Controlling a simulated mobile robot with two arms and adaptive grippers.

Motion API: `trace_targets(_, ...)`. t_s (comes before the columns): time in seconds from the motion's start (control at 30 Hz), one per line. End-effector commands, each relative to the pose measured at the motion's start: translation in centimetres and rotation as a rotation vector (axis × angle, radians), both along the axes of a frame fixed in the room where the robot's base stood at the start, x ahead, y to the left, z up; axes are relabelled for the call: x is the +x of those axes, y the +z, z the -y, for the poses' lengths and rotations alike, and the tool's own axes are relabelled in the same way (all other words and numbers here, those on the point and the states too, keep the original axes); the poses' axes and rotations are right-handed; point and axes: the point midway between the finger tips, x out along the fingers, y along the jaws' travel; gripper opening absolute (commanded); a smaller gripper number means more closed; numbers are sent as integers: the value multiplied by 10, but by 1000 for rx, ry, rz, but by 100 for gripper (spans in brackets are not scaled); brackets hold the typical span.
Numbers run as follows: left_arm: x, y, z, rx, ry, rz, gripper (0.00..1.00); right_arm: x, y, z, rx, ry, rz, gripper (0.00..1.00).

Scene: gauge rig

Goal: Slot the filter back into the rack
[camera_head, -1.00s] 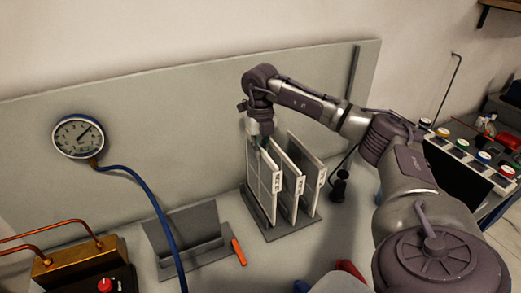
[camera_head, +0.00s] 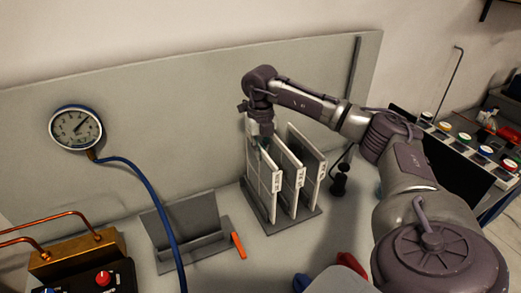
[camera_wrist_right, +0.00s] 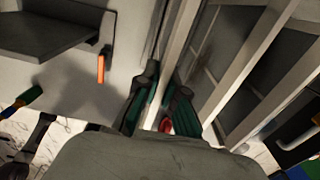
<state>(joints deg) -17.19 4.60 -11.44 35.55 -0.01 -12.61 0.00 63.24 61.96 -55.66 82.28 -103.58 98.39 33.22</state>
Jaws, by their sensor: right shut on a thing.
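The filter (camera_head: 262,183) is a thin white-framed panel with a label on its front edge. It stands upright at the left end of the grey rack (camera_head: 286,225), beside two similar panels. My right gripper (camera_head: 263,142) is above it, shut on its upper part. In the right wrist view, green-padded fingers (camera_wrist_right: 160,108) lie on either side of the filter's pale edge (camera_wrist_right: 180,40). The filter's bottom appears to be at the rack base, but I cannot tell whether it is fully seated. My left gripper is not in view.
Two panels (camera_head: 291,175) (camera_head: 311,165) stand close to the filter's right. A grey angled stand (camera_head: 187,230) and an orange-handled item (camera_head: 238,245) lie left of the rack. A gauge (camera_head: 76,131) with a blue hose (camera_head: 150,193) is further left. A grey backboard (camera_head: 190,125) rises behind.

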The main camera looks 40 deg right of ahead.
Motion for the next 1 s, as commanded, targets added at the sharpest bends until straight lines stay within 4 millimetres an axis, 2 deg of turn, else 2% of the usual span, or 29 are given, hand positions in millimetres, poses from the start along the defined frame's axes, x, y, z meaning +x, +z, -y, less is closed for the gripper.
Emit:
trace_targets(0.6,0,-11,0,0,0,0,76,0,-19,0,0,0,0,0)
trace_targets(0.63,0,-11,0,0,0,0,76,0,-19,0,0,0,0,11)
trace_targets(0.8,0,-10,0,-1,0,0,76,0,-18,0,0,0,0,37)
trace_targets(1.0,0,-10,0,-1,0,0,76,0,-18,0,0,0,0,37)
